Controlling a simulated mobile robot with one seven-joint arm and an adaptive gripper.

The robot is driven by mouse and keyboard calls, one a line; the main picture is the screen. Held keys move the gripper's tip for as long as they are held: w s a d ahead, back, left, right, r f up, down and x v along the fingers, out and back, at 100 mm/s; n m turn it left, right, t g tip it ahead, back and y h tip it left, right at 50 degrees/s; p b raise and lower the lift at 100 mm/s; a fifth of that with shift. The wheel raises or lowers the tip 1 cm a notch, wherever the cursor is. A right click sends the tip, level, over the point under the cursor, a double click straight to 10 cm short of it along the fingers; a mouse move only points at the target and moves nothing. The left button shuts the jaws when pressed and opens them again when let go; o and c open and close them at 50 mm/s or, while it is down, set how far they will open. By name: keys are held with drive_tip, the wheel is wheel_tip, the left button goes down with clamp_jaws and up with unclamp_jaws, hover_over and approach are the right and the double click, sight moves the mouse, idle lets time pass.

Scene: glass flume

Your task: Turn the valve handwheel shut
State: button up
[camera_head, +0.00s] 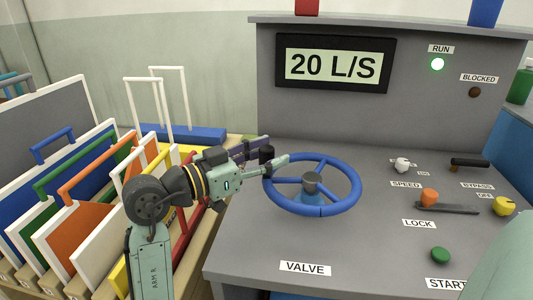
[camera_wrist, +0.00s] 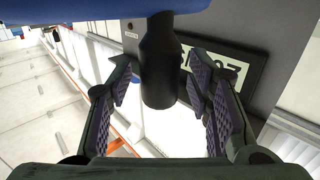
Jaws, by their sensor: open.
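The blue valve handwheel (camera_head: 320,210) sits on a short hub on the sloping grey console, above the VALVE label (camera_head: 305,268). A black spinner knob (camera_head: 267,153) stands at the wheel's far left rim. My gripper (camera_head: 273,152) reaches in from the left, with its fingers on either side of the knob. In the wrist view the knob (camera_wrist: 160,65) hangs between the open, purple-padded fingers (camera_wrist: 162,92), with gaps visible on both sides. The blue rim (camera_wrist: 85,10) crosses the top of that view. The display (camera_head: 333,65) reads 20 L/S.
An orange LOCK slider (camera_head: 429,198), several knobs and a green START button (camera_head: 440,255) lie right of the wheel. Coloured panels in a rack (camera_head: 75,215) stand left of the console.

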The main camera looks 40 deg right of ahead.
clamp_jaws()
idle(0.5)
